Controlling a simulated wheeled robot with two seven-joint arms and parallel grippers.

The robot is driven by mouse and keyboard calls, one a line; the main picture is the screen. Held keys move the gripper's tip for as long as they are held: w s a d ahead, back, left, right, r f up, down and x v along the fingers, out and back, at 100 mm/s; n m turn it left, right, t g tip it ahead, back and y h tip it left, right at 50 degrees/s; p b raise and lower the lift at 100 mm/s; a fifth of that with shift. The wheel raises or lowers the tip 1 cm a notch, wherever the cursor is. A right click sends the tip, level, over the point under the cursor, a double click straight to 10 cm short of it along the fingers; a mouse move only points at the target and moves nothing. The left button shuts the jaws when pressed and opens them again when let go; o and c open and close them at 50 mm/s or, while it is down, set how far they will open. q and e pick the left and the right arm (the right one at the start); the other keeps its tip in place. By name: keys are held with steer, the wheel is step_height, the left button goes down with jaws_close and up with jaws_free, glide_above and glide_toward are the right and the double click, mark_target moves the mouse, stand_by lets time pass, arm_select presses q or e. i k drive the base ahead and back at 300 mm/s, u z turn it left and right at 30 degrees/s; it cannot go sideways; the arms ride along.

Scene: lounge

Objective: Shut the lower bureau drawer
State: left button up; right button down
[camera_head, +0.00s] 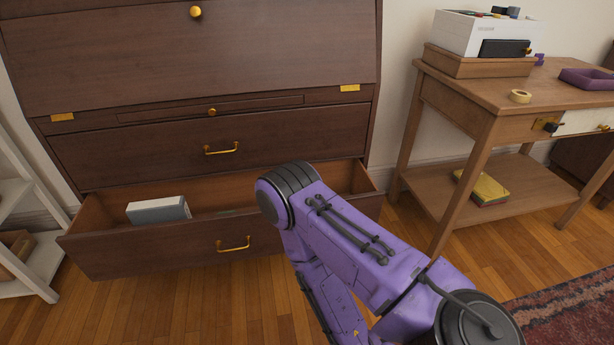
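The dark wooden bureau (170,62) stands at the left and centre. Its lower drawer (140,252) is pulled out, with the inside visible from above. The brass handle (233,245) is on the drawer front. A grey and white box-like object (158,210) lies in the left part of the drawer. My purple right arm comes in from the lower right and hides part of the drawer's right side. Neither of my grippers shows in the view.
The upper drawer (130,150) is shut. A wooden side table (470,90) stands at the right, with a yellow book (482,188) on its lower shelf. A white shelf unit (45,260) stands close at the left. Wooden floor (200,310) in front of the drawer is clear.

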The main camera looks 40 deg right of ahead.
mark_target(101, 239)
steer(key=u, duration=0.05)
steer(key=i, duration=1.05)
steer(key=z, duration=2.3)
